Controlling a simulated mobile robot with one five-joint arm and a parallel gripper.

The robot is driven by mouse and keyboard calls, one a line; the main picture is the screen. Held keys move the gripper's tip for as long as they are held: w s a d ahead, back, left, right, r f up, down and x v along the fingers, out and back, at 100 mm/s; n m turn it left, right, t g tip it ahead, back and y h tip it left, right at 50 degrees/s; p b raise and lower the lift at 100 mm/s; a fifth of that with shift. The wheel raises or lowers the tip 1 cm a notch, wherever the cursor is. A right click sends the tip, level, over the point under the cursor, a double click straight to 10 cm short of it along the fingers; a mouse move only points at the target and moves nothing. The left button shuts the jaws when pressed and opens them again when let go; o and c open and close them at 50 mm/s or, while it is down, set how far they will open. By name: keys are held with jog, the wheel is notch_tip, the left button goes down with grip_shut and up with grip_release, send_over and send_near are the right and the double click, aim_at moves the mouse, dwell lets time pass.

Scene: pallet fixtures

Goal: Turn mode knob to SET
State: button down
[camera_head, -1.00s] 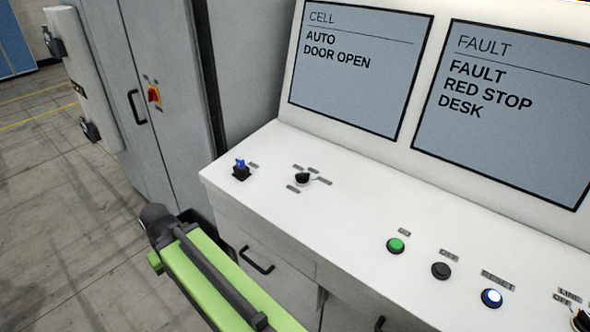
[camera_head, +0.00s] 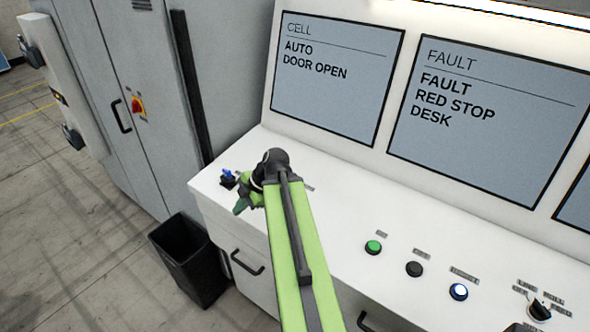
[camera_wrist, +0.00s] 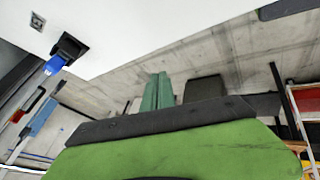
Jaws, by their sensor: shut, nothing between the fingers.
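The desk's left black knob, with several labels around it, is hidden behind my arm in the head view; only a label edge shows beside the arm. Another black selector knob (camera_head: 538,310) sits at the lower right, near a LINE label. Which one is the mode knob cannot be read. My gripper (camera_head: 240,206) is at the left part of the desk, right of and nearer than the blue-topped switch (camera_head: 228,178). In the wrist view my gripper's green fingers (camera_wrist: 158,80) are together and empty, and the blue-topped switch (camera_wrist: 60,55) is at upper left.
The left screen (camera_head: 338,75) reads CELL, AUTO, DOOR OPEN; the right screen (camera_head: 485,125) reads FAULT, RED STOP DESK. A green button (camera_head: 373,247), a black button (camera_head: 414,269) and a lit blue-white button (camera_head: 458,292) line the desk. A dark bin (camera_head: 188,262) stands left.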

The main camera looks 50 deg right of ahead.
jog(key=s+d+r+m+t+h+p, duration=0.15)
jog(key=s+d+r, duration=0.25)
jog(key=s+d, duration=0.5)
jog(key=s+d+r+m+h+p, duration=0.1)
jog(key=s+d+r+m+p, duration=0.25)
jog(key=s+d, duration=0.55)
jog(key=shift+n, duration=0.4)
jog(key=w+f+b, duration=0.2)
jog(key=b, duration=0.1)
jog(key=w+f+b, duration=0.2)
jog(key=w+f, duration=0.1)
jog(key=w+d+f+b, duration=0.1)
jog(key=w+f+b, duration=0.2)
jog(key=shift+b, duration=0.3)
jog(key=w, duration=0.1)
jog(key=w+d, duration=0.1)
jog(key=w, duration=0.2)
jog(key=shift+d+r, duration=0.2)
jog(key=shift+d, duration=0.2)
jog(key=shift+w, duration=0.15)
